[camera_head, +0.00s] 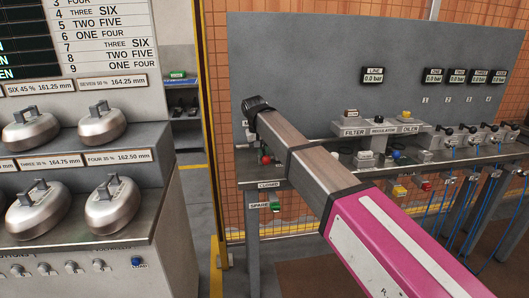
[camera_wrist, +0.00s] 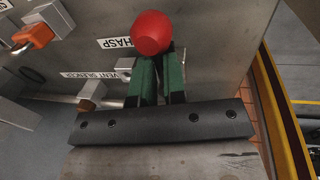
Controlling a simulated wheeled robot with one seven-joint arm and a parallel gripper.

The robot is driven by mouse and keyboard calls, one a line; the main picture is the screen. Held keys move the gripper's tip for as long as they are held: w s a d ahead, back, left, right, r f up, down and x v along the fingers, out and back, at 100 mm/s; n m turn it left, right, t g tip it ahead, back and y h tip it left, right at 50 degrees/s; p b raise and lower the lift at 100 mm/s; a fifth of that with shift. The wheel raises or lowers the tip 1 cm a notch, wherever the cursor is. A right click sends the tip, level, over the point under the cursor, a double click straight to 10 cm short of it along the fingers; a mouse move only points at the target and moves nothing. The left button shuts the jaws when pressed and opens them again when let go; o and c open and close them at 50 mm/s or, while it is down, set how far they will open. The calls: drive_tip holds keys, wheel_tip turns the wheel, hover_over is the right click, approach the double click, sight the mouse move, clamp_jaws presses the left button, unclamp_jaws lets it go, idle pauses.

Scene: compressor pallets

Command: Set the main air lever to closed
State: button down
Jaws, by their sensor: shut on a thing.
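A lever with a round red knob (camera_wrist: 152,32) shows in the wrist view, right at the tips of my gripper (camera_wrist: 160,68). The gripper's two green fingers are closed on the lever close to the knob, and they hide its stem. In the camera_head view the red knob (camera_head: 265,160) is at the left end of the bench, just below the end of my arm. My fingers are mostly hidden there. A sign reading CLOSED (camera_head: 268,185) is on the bench's front edge below the knob. The LINE gauge (camera_head: 375,75) reads 0.0 bar.
A HASP label (camera_wrist: 115,43), a vent silencer label (camera_wrist: 88,76) and an orange part (camera_wrist: 32,37) are close to my fingers. Filter, regulator and oiler units (camera_head: 378,132) stand farther right on the bench. A rack of rounded metal weights (camera_head: 110,205) stands at the left.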

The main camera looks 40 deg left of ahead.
drive_tip(key=shift+s+d+f, duration=0.25)
drive_tip(key=shift+s+d, duration=0.25)
drive_tip(key=shift+d, duration=0.25)
drive_tip(key=c, duration=1.2)
unclamp_jaws()
drive_tip(key=shift+a+r, duration=0.1)
drive_tip(key=shift+a, duration=0.05)
drive_tip(key=shift+w+a+r, duration=0.1)
drive_tip(key=shift+a, duration=0.05)
drive_tip(key=shift+a+r, duration=0.1)
drive_tip(key=shift+r, duration=0.05)
drive_tip(key=r, duration=0.3)
drive_tip(key=s+r, duration=0.1)
drive_tip(key=r, duration=0.2)
drive_tip(key=a+r, duration=0.1)
drive_tip(key=r, duration=0.3)
drive_tip(key=shift+s+a+r, duration=0.1)
drive_tip(key=shift+s, duration=0.2)
